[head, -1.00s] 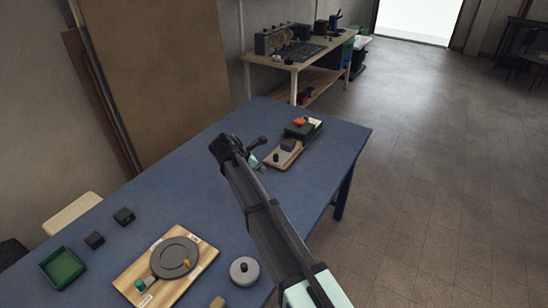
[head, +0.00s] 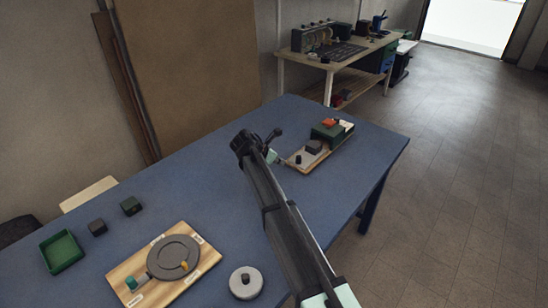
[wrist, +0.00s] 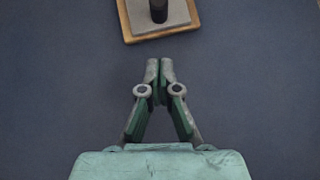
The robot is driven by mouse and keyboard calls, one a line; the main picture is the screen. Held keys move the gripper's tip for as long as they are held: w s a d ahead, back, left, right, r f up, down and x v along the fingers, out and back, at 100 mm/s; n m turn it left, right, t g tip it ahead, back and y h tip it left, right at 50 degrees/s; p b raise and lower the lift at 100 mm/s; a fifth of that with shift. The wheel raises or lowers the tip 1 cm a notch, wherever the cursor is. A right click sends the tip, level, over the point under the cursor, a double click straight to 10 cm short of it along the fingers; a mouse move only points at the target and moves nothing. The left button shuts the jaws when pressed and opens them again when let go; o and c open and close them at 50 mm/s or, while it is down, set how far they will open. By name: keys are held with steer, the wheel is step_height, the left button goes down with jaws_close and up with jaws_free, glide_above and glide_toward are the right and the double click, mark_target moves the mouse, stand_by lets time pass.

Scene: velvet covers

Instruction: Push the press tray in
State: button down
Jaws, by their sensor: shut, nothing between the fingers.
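The press stands on a wooden board (head: 325,158) at the far right part of the blue table. It has a green block (head: 331,131) at its far end. A grey tray (head: 301,162) with a small black knob lies at its near end, and a dark grey block (head: 314,146) sits beside the knob. My gripper (head: 279,160) is just left of the tray's near end. In the wrist view my gripper (wrist: 160,66) has its fingertips together with nothing between them. The grey tray (wrist: 178,14) and its dark knob (wrist: 158,10) show at the top edge, a gap beyond the fingertips.
The blue table (head: 215,185) is bare around my gripper. Nearer are a wooden board with a round grey disc (head: 173,255), a grey round piece with a black knob (head: 246,283), dark cubes (head: 131,206) and a green open box (head: 62,252). A workbench (head: 345,60) stands behind.

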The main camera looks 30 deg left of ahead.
mark_target(309, 146)
steer(key=x, duration=0.3)
steer(key=shift+w+d+f, duration=0.1)
steer(key=shift+w, duration=0.1)
steer(key=shift+w+d+p, duration=0.25)
steer(key=shift+w+p, duration=0.05)
steer(key=shift+w, duration=0.25)
steer(key=shift+w+d+p, duration=0.25)
steer(key=shift+w, duration=0.25)
steer(key=shift+w+d, duration=0.35)
steer(key=shift+w, duration=0.25)
steer(key=w+d, duration=0.1)
steer(key=w, duration=0.2)
steer(key=w+p, duration=0.1)
steer(key=w, duration=0.3)
steer(key=w+d+p, duration=0.1)
steer(key=w, duration=0.3)
steer(key=shift+w+d, duration=0.2)
steer(key=shift+d, duration=0.2)
steer(key=shift+w+d, duration=0.1)
steer(key=shift+p, duration=0.3)
